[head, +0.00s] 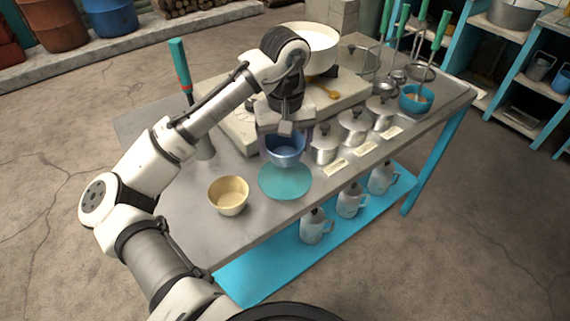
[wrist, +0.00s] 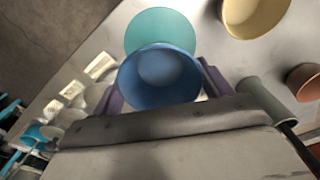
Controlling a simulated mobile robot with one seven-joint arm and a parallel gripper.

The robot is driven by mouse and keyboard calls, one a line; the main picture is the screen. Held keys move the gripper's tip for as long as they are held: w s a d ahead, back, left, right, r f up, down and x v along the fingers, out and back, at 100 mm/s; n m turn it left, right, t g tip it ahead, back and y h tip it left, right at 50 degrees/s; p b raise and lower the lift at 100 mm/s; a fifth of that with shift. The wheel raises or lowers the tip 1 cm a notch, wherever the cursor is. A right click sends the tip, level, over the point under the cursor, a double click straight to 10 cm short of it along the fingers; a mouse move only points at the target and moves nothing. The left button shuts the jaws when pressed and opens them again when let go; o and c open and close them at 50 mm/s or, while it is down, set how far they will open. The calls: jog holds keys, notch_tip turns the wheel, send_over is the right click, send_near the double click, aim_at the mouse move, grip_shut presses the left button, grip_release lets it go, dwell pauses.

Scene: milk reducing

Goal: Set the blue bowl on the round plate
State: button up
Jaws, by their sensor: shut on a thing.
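The blue bowl (head: 285,150) is held upright in my gripper (head: 286,140), which is shut on it. In the wrist view the bowl (wrist: 160,78) sits between the two purple fingers (wrist: 160,92). The round plate (head: 286,184) is a flat teal disc on the metal table. In the head view the bowl overlaps the plate's far edge. In the wrist view the plate (wrist: 160,28) shows just beyond the bowl. The bowl appears to be above the table, but the exact gap is hard to tell.
A cream bowl (head: 229,195) stands left of the plate. Several lidded metal pots (head: 324,144) with label cards stand to the right. A teal bowl (head: 415,98) and upright ladles are farther right. A large white pot (head: 312,47) stands behind my gripper. The table front is clear.

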jog(key=shift+f, duration=3.2)
jog(key=shift+f, duration=0.15)
jog(key=o, duration=1)
jog(key=shift+o, duration=0.2)
notch_tip(320, 180, up, 12)
jog(key=shift+r, duration=0.15)
